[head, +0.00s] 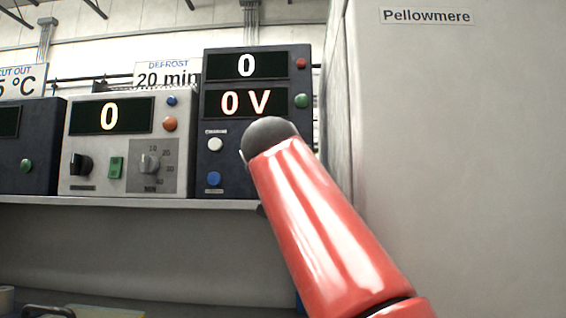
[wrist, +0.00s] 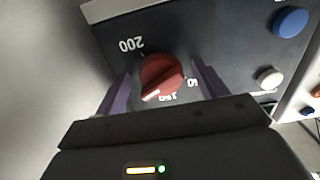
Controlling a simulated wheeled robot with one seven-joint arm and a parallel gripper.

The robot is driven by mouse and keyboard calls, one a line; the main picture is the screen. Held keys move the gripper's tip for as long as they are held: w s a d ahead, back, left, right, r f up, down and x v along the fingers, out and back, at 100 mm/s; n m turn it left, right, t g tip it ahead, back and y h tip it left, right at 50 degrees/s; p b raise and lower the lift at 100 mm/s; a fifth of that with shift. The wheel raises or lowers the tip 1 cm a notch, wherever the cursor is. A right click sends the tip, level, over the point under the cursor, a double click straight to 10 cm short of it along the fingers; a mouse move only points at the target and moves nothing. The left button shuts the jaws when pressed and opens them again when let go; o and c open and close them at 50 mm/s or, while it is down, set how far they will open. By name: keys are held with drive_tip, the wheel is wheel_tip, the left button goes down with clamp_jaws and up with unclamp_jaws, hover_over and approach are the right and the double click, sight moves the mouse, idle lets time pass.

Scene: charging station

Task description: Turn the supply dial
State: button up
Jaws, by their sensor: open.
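The supply dial (wrist: 162,76) is a round red knob with a pale pointer bar, on a dark panel in the wrist view. Its pointer aims to the lower left of the picture, and printed scale marks such as 200 sit around it. My gripper (wrist: 161,84) is open, with one purple finger on each side of the dial. Gaps show between the fingers and the knob; I cannot tell the depth. In the head view the dark supply unit (head: 277,128) reads 0 and 0 V. My red arm hides its dial and my gripper there.
A blue button (wrist: 291,22) and a white button (wrist: 269,78) sit on the same panel, right of the dial in the wrist view. A grey unit (head: 82,186) with its own knobs stands to the left on the shelf (head: 130,204). A pale wall (head: 460,150) closes off the right.

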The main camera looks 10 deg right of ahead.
drive_tip(key=shift+w, duration=0.15)
drive_tip(key=c, duration=1)
drive_tip(key=shift+o, duration=0.2)
drive_tip(key=n+p, duration=0.1)
drive_tip(key=n, duration=0.2)
drive_tip(key=n+p, duration=0.1)
drive_tip(key=n, duration=0.2)
drive_tip(key=shift+d+r+p, duration=0.15)
drive_tip(key=shift+d+p, duration=0.05)
drive_tip(key=shift+p, duration=0.2)
drive_tip(key=n+p, duration=0.2)
drive_tip(key=n, duration=0.4)
drive_tip(key=shift+p, duration=0.3)
drive_tip(key=shift+n, duration=0.3)
